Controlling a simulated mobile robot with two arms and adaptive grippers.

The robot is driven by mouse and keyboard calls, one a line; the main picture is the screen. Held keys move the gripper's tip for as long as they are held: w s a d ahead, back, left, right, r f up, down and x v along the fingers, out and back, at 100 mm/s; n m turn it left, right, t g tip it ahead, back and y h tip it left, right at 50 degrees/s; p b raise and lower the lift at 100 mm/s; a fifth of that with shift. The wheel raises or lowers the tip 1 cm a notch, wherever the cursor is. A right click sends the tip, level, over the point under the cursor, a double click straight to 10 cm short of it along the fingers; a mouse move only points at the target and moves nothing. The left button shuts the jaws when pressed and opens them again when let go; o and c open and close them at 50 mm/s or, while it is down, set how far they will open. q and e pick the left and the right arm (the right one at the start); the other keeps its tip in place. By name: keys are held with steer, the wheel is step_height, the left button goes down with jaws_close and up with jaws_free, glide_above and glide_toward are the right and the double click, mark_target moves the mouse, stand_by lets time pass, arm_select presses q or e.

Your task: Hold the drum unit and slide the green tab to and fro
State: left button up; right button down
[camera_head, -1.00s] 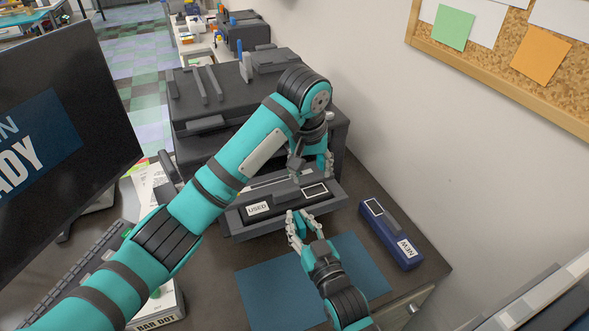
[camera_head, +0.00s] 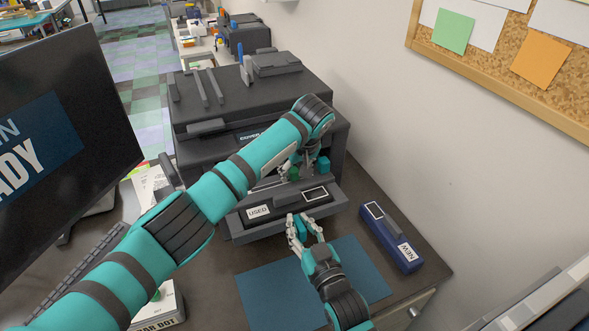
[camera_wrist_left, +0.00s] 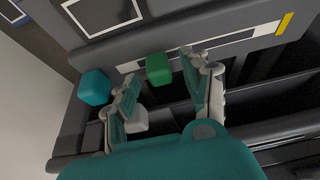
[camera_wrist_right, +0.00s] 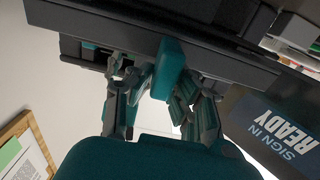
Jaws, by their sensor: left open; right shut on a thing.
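The drum unit (camera_head: 285,208) is dark, carries a USED label, and lies in the opened front of the dark printer. The green tab (camera_wrist_left: 158,68) sits on a pale strip with a yellow end; it also shows in the head view (camera_head: 293,174). My left gripper (camera_wrist_left: 160,88) is open, its fingers either side of the tab with gaps visible. It also shows in the head view (camera_head: 292,170). My right gripper (camera_head: 305,218) is shut on a teal handle (camera_wrist_right: 168,68) at the near front edge. Whether the handle belongs to the drum unit or the tray is unclear.
A blue NEW unit (camera_head: 391,236) lies on the desk at right. A blue mat (camera_head: 262,285) lies in front of the printer (camera_head: 245,100). A teal block (camera_wrist_left: 93,87) is beside my left gripper. A monitor (camera_head: 60,140) and keyboard (camera_head: 75,262) stand at left.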

arm_select(q)
steer(key=shift+w+f, duration=0.2)
steer(key=shift+f, duration=0.3)
jaws_close()
